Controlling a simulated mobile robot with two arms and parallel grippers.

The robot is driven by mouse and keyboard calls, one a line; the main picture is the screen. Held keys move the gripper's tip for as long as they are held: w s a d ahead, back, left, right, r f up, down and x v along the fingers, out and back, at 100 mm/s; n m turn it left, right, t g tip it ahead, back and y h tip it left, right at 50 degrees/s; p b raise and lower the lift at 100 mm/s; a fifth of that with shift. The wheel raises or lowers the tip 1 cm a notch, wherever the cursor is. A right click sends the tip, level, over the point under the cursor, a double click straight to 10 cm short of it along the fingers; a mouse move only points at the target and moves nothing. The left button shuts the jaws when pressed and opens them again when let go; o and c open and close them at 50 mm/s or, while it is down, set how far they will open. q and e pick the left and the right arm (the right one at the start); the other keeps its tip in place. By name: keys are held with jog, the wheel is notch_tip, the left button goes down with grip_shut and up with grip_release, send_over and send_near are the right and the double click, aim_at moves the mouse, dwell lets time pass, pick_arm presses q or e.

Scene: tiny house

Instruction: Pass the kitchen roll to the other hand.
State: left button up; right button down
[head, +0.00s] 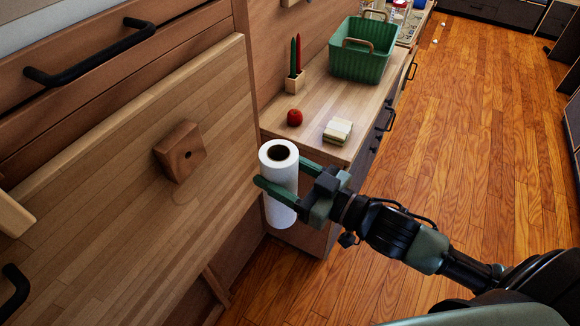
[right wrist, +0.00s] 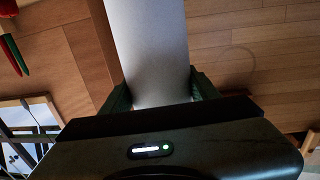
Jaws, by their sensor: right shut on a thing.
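The white kitchen roll (head: 281,211) is upright in the head view, with its dark core hole facing up. My right gripper (head: 282,172) is shut around the roll's side, one green finger on each side of it. It holds the roll in front of the cabinet, off the counter. In the right wrist view the roll (right wrist: 150,45) fills the middle between the two fingers (right wrist: 162,92). My left gripper is not in either view.
A wooden board-like surface with a wooden block (head: 179,151) is at left. The counter (head: 318,95) behind the roll bears a red tomato-like item (head: 294,117), a sandwich-like stack (head: 337,130), red and green candles (head: 295,62) and a green basket (head: 362,62). Open floor (head: 460,120) lies at right.

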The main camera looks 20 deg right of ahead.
jog(key=a+r+n+g+y, duration=0.1)
jog(key=a+n+g+y, duration=0.6)
jog(key=n+g, duration=0.3)
jog(key=shift+s+a+g+y, duration=0.3)
jog(key=shift+a+g, duration=0.35)
jog(key=shift+g, duration=0.95)
jog(key=shift+r, duration=0.1)
